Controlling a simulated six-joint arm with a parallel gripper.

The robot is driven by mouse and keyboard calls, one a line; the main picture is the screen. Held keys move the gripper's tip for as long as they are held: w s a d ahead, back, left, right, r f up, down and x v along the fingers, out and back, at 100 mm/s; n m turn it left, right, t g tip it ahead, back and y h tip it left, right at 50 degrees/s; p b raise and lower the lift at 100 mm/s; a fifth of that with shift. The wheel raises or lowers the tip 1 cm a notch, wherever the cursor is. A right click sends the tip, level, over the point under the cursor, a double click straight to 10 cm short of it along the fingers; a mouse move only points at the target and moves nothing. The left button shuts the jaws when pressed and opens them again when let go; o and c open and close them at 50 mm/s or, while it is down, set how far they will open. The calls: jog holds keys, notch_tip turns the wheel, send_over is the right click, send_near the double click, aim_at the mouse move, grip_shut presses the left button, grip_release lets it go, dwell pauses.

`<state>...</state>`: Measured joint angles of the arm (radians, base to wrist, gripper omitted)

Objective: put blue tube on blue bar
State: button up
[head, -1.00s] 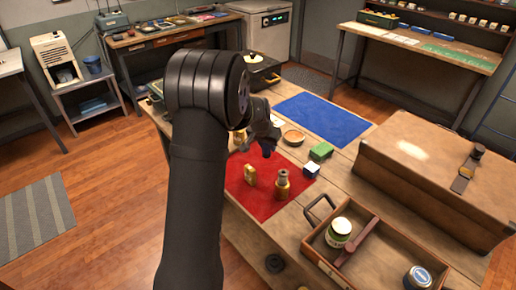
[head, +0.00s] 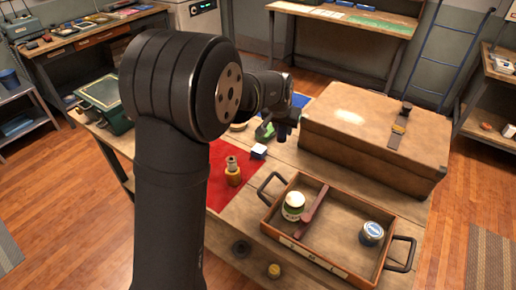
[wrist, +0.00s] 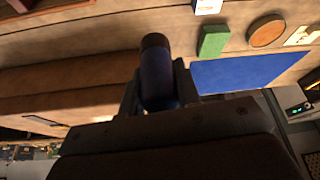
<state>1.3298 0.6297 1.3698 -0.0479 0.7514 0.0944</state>
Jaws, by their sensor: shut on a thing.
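My gripper (wrist: 158,100) is shut on a dark blue tube (wrist: 157,78) with a brown end, which stands out between the fingers in the wrist view. In the head view the gripper (head: 284,130) is above the table, near the green block and the big brown case. The flat blue rectangle, probably the blue bar (wrist: 240,72), lies to the right of the tube in the wrist view. In the head view only parts of this blue rectangle (head: 301,100) show behind my arm. The tube is apart from it.
A green block (wrist: 213,40) and a round wooden dish (wrist: 266,31) lie near the blue rectangle. The brown case (head: 375,150) is close on the right. A tray (head: 335,253) with jars is in front. A brass bottle (head: 232,175) stands on the red mat (head: 217,192).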

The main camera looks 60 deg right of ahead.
jog(key=shift+s+d, duration=0.2)
jog(key=shift+s, duration=0.2)
jog(key=w+f, duration=0.2)
jog(key=w, duration=0.1)
jog(key=w+d+f, duration=0.1)
jog(key=w+f, duration=0.1)
jog(key=w, duration=0.2)
jog(key=w+f, duration=0.2)
jog(key=w, duration=0.2)
jog(key=shift+d+f, duration=0.35)
jog(key=shift+d, duration=0.05)
jog(key=shift+f, duration=2)
jog(key=o, duration=0.3)
jog(key=shift+f, duration=0.15)
jog(key=o, duration=0.5)
jog(key=shift+c, duration=0.2)
jog(key=v, duration=1.2)
